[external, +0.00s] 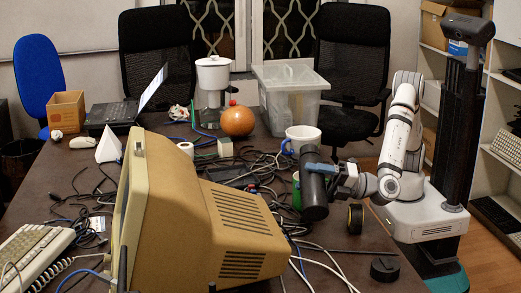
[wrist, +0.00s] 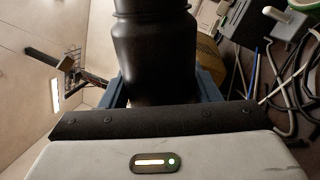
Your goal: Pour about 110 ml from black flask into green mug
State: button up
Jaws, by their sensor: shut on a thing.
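The black flask (external: 314,196) is held by my gripper (external: 322,174), near the table's right side in the external view. It looks close to upright, with a slight lean. In the wrist view the dark body of the flask (wrist: 155,45) stands between the blue fingers of my gripper (wrist: 160,88). A narrow strip of a green thing, probably the green mug (external: 296,189), shows just left of the flask. No liquid stream is visible.
A white mug with a blue handle (external: 302,137) stands behind the flask. A large beige monitor (external: 205,220) fills the front of the table. Cables (external: 262,172) lie around the middle.

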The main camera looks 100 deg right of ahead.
jog(key=shift+r+n, duration=0.15)
jog(key=shift+n, duration=0.15)
jog(key=shift+d+n+y+p, duration=0.35)
jog(key=shift+n+p, duration=0.4)
jog(key=shift+n, duration=0.25)
jog(key=n, duration=0.1)
jog(key=d+f+n+y+p, duration=0.1)
jog(key=n, duration=0.1)
jog(key=n+g+p, duration=0.1)
jog(key=shift+s+d+f+n, duration=0.15)
jog(key=shift+d+n, duration=0.15)
jog(key=shift+a+f+n+y+p, duration=0.1)
jog(key=shift+f+n+y+p, duration=0.3)
jog(key=shift+n, duration=0.2)
jog(key=shift+a+n+p, duration=0.1)
jog(key=shift+n+p, duration=0.5)
jog(key=shift+n, duration=0.1)
jog(key=shift+r+n+g+p, duration=0.1)
jog(key=shift+n+g+p, duration=0.3)
jog(key=shift+n+p, duration=0.5)
jog(key=shift+a+n+p, duration=0.1)
jog(key=shift+n+p, duration=0.5)
jog(key=shift+p, duration=0.4)
jog(key=shift+n+g+y+p, duration=0.25)
jog(key=shift+n+g+p, duration=0.15)
jog(key=shift+n+p, duration=0.55)
jog(key=shift+f, duration=0.3)
